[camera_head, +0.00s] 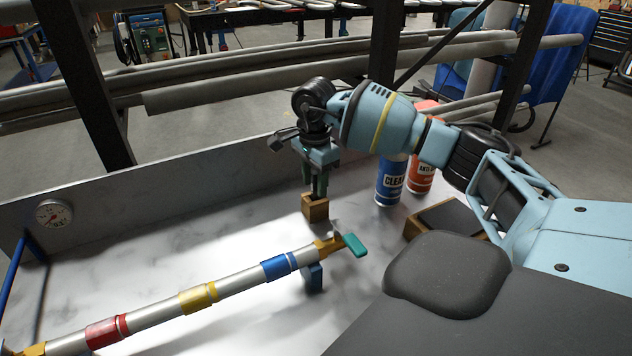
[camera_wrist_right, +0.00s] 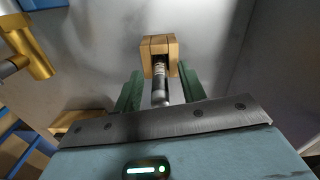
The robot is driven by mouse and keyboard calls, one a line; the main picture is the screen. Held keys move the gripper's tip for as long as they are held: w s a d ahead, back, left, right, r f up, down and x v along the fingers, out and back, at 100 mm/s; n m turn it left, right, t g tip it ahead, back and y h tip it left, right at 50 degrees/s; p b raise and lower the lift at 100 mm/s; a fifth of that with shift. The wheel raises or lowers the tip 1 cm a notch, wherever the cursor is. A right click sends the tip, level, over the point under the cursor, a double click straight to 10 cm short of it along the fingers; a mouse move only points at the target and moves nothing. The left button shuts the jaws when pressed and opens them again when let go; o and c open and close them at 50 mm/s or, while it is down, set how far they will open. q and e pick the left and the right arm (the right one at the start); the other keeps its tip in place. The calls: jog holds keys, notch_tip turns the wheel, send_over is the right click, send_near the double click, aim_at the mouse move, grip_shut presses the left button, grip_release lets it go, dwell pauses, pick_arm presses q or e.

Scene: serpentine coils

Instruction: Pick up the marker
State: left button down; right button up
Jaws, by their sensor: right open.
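A small wooden block holder (camera_head: 315,208) stands on the metal tray near its back wall; it also shows in the right wrist view (camera_wrist_right: 158,45). In the wrist view the marker (camera_wrist_right: 160,88), a dark and grey cylinder, sits in the block's opening and points toward my wrist. My right gripper (camera_head: 318,186) is directly above the block, pointing down. Its green fingers (camera_wrist_right: 159,78) are open, one on each side of the marker with gaps between. In the head view the marker is hidden or too small to make out between the fingers. My left gripper is not in view.
A blue spray can (camera_head: 390,182) and a red one (camera_head: 421,172) stand right of the block. A wooden box (camera_head: 416,226) with a dark top is nearer. A banded pipe (camera_head: 230,286) with a teal handle (camera_head: 355,245) crosses the left front. The tray's back wall (camera_head: 200,180) is close behind.

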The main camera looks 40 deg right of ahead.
jog(key=shift+f, duration=0.7)
jog(key=c, duration=0.4)
grip_shut()
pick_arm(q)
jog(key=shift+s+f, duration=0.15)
pick_arm(e)
jog(key=shift+r, duration=0.15)
